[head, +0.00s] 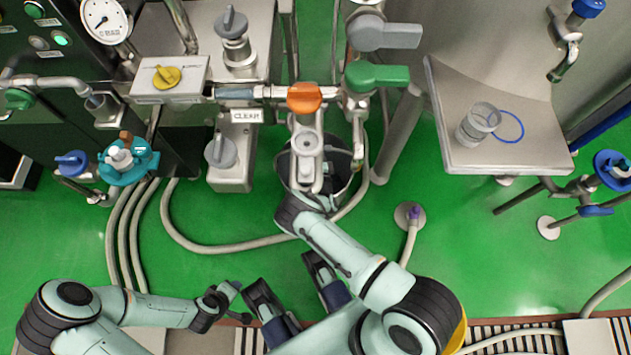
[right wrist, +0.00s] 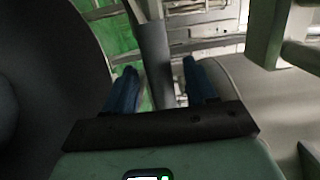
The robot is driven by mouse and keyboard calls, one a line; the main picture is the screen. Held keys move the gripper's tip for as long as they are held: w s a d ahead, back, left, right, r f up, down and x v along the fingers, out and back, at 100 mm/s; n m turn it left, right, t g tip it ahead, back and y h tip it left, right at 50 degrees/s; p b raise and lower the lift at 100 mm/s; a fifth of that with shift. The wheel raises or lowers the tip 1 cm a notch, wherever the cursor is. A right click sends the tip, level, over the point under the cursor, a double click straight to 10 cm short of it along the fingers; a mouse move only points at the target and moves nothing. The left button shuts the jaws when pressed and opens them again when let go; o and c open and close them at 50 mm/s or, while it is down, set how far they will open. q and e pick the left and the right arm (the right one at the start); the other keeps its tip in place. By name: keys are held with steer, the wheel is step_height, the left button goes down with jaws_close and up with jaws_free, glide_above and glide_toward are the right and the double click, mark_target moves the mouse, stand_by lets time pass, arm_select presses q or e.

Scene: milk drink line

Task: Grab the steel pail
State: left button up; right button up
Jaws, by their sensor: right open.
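The steel pail (head: 340,174) stands on the green floor under the outlet pipe in the middle of the head view. Its inside looks dark, and the pipe and one of my arm links cover part of it. My right gripper (head: 288,270) is open and empty, in front of the pail and apart from it, with its fingers pointing up the picture. Its two blue fingers show spread in the right wrist view (right wrist: 162,85), where I cannot make out the pail. My left gripper (head: 236,298) is low at the left, away from the pail; its jaws are too small to judge.
An orange-handled valve (head: 304,97) and pipework hang over the pail. A grey hose (head: 205,247) curves around its front. A steel table (head: 530,155) at the right bears a clear cup (head: 477,124) and a blue ring (head: 521,120). Green floor (head: 480,255) is open at the right.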

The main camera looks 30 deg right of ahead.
steer(key=shift+w+d, duration=0.1)
steer(key=shift+w, duration=0.15)
jaws_close()
steer(key=shift+s, duration=0.1)
stand_by(1.1)
steer(key=shift+w+r, duration=0.2)
steer(key=shift+r, duration=0.15)
